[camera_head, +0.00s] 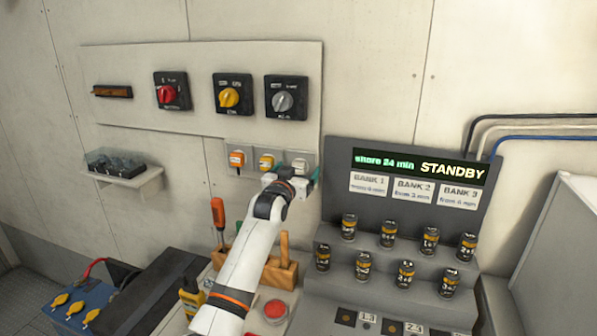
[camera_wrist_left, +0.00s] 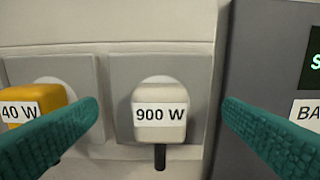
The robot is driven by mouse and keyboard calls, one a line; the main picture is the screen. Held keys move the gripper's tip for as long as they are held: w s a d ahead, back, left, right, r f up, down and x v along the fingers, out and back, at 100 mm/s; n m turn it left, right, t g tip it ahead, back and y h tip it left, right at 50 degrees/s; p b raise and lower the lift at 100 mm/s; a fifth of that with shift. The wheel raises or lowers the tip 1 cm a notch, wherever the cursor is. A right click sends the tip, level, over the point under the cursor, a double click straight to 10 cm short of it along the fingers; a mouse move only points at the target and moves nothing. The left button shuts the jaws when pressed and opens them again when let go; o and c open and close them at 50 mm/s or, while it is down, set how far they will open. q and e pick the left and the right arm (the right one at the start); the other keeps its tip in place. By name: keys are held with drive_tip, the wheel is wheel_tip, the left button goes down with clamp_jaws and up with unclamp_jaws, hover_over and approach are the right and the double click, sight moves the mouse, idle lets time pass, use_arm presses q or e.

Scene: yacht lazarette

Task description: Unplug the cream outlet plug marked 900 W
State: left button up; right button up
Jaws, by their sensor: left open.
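The cream plug marked 900 W (camera_wrist_left: 160,112) sits in the right-hand outlet (camera_wrist_left: 120,75), with a dark cord end hanging below it. It also shows in the head view (camera_head: 299,166), partly hidden by my gripper. My left gripper (camera_head: 291,180) is open in front of it. In the left wrist view its two green fingers (camera_wrist_left: 160,115) stand to either side of the plug with a gap on each side. A yellow plug marked 40 W (camera_wrist_left: 35,105) is in the outlet to the left, partly behind the left finger. My right gripper is not in view.
An orange plug (camera_head: 237,159) is in the leftmost outlet. Rotary switches (camera_head: 229,94) are on the panel above. The grey display stand (camera_head: 345,185) reading STANDBY is close on the right. Tools in a wooden holder (camera_head: 284,265) stand below my arm.

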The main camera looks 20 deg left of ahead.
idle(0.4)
use_arm(q)
clamp_jaws()
drive_tip(key=shift+s+p, duration=0.3)
drive_tip(key=shift+p, duration=0.3)
drive_tip(key=shift+s+r+p, duration=0.15)
drive_tip(key=shift+s+p, duration=0.15)
drive_tip(key=shift+s, duration=0.15)
drive_tip(key=shift+s+a+p, duration=0.1)
drive_tip(key=shift+s+p, duration=1.75)
drive_tip(key=shift+s, duration=0.45)
